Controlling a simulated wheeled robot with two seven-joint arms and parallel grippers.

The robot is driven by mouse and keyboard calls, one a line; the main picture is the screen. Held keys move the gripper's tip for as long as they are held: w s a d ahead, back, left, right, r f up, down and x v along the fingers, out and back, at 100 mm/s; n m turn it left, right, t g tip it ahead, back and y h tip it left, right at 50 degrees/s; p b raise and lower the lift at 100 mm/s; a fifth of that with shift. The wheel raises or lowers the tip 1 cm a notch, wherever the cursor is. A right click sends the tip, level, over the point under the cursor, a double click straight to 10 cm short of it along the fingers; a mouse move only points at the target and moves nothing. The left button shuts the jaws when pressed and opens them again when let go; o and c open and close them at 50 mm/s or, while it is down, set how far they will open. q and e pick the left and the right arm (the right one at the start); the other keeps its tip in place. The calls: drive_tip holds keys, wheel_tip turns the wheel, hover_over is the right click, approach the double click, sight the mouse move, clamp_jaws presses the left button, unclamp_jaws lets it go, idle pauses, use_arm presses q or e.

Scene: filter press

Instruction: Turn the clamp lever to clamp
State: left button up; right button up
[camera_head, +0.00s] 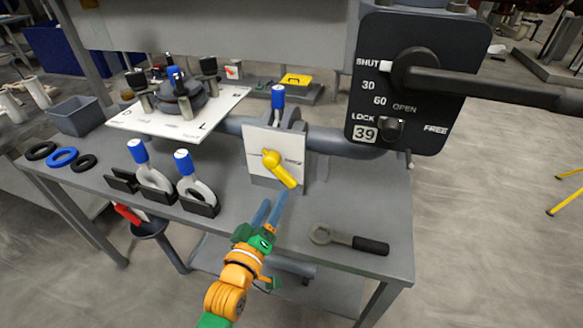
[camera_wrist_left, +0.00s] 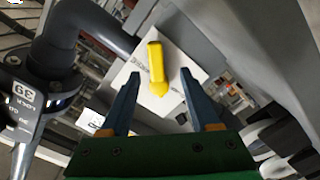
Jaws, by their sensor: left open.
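The yellow clamp lever (camera_head: 281,170) sits on a white plate (camera_head: 258,140) on the bench's pipe fitting. In the head view its handle slants down and to the right from its hub. My left gripper (camera_head: 273,203) is open, with its blue fingers just below the lever's handle end. In the left wrist view the lever (camera_wrist_left: 156,62) shows ahead, in line with the gap between the fingers (camera_wrist_left: 160,76). The fingers look apart from it, and nothing is held. Small lettering on the plate is too small to read. My right gripper is not seen.
A wrench with a black handle (camera_head: 365,244) lies at the bench's front right. Blue-topped ring holders (camera_head: 188,181) stand left of the lever. A black panel (camera_head: 440,50) with a long handle rises at the back right. A blue-topped peg (camera_head: 278,98) stands behind the plate.

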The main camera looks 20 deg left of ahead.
sight(283, 178)
use_arm(q)
drive_tip(key=w, duration=0.6)
drive_tip(key=shift+w+r, duration=0.3)
drive_tip(key=shift+r, duration=0.05)
drive_tip(key=shift+s+r, duration=0.1)
drive_tip(key=shift+c, duration=1.3)
clamp_jaws()
